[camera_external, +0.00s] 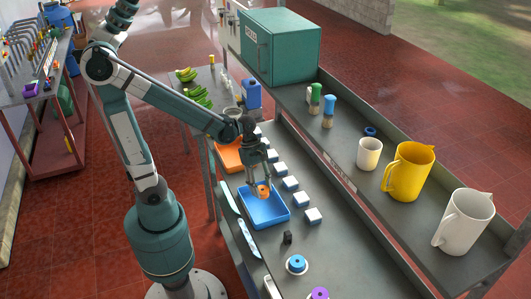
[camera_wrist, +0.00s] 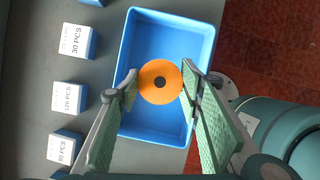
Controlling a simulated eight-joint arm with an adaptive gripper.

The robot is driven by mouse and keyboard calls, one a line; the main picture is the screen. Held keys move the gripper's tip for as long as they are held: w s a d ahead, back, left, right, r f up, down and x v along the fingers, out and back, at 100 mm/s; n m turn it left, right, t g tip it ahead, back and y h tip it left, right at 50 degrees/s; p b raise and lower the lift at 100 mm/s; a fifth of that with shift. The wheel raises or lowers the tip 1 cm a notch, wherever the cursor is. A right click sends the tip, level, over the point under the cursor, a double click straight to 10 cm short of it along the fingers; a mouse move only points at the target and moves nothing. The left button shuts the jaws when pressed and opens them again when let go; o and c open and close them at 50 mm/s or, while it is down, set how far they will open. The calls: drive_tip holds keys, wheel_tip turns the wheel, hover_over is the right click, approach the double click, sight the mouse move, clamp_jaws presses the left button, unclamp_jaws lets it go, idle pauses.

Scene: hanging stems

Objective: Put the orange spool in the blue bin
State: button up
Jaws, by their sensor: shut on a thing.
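The orange spool (camera_wrist: 160,82) is a round disc with a dark centre hole. My gripper (camera_wrist: 159,84) is shut on it, one fingertip on each side. In the external view the spool (camera_external: 264,191) hangs between the fingertips of my gripper (camera_external: 261,184), over the blue bin. The blue bin (camera_external: 266,219) is a shallow rectangular tray on the grey bench. In the wrist view the bin (camera_wrist: 160,126) lies under the spool and its visible floor is empty. I cannot tell how high the spool is above the bin floor.
Several small labelled white-and-blue boxes (camera_external: 313,215) stand in a row beside the bin. An orange bin (camera_external: 229,157) is behind it. A blue spool (camera_external: 297,263) and a purple spool (camera_external: 319,294) are nearer. A raised shelf (camera_external: 345,150) with mugs runs along the right.

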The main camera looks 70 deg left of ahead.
sight(261, 188)
drive_tip(key=shift+f+b, duration=0.3)
drive_tip(key=shift+f, duration=1.35)
drive_tip(key=shift+f, duration=0.1)
drive_tip(key=shift+f+b, duration=0.55)
drive_tip(key=shift+f, duration=1.45)
drive_tip(key=shift+f, duration=0.15)
drive_tip(key=o, duration=0.9)
drive_tip(key=shift+p+v, duration=1.3)
drive_tip(key=shift+v, duration=4.9)
drive_tip(key=shift+s, duration=0.1)
